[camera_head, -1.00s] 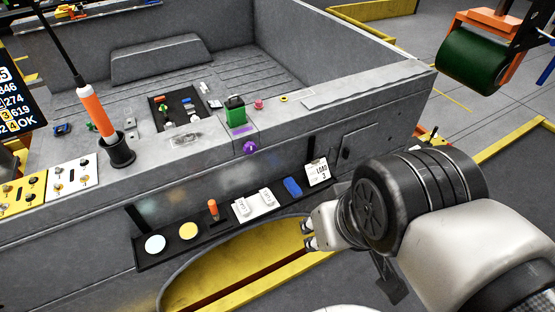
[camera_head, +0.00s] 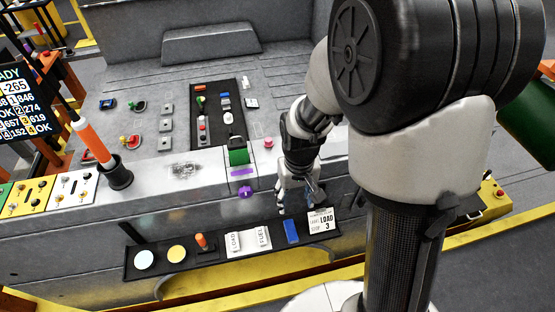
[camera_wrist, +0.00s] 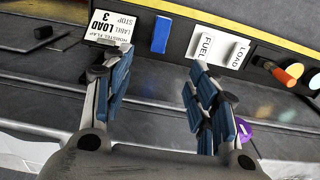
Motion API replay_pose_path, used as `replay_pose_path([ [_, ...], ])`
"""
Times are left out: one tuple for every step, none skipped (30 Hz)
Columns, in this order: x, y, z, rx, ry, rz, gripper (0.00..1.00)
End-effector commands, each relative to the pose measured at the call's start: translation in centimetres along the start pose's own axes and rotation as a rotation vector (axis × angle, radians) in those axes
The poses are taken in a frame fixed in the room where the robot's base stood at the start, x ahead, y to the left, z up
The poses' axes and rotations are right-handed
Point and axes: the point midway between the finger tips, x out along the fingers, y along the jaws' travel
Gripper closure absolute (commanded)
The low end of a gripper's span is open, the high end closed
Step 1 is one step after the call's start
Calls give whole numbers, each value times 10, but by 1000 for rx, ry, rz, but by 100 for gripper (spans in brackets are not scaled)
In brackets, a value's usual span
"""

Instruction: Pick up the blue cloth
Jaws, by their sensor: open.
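The blue cloth (camera_head: 291,232) is a small flat blue rectangle on the black ledge on the side of the carrier, between the white FUEL switch and the LOAD 3 card. In the wrist view the blue cloth (camera_wrist: 161,33) shows whole, beyond the fingertips and between their lines. My gripper (camera_head: 295,208) points down just above the cloth in the head view, apart from it as far as I can tell. In the wrist view my gripper (camera_wrist: 160,68) has its blue-padded fingers spread wide with nothing between them.
The LOAD 3 card (camera_head: 321,221) and the white FUEL switch (camera_head: 257,238) flank the cloth closely. An orange knob (camera_head: 202,241) and round discs (camera_head: 177,254) are further left on the black ledge (camera_head: 222,252). A purple knob (camera_head: 245,192) and green block (camera_head: 239,156) are above.

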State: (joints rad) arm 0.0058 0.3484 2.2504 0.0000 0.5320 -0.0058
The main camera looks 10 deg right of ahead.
Motion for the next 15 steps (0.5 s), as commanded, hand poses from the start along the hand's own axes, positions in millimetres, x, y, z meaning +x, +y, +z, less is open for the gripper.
replay_pose_path([
  [5,0,0,0,-8,0,47],
  [8,0,-1,0,-11,0,47],
  [14,0,-1,0,-13,0,47],
  [19,0,-1,0,-14,0,47],
  [24,0,-1,0,-14,0,47],
  [32,0,0,0,-16,0,47],
  [39,0,0,0,-16,0,47],
  [46,0,0,0,-15,0,47],
  [56,0,1,0,-17,0,47],
  [62,0,1,0,-16,0,47],
  [69,0,1,0,-17,0,47],
  [78,0,1,0,-15,0,47],
  [84,0,1,0,-16,0,47],
  [91,0,1,0,-16,0,47],
  [99,0,1,0,-15,0,47],
])
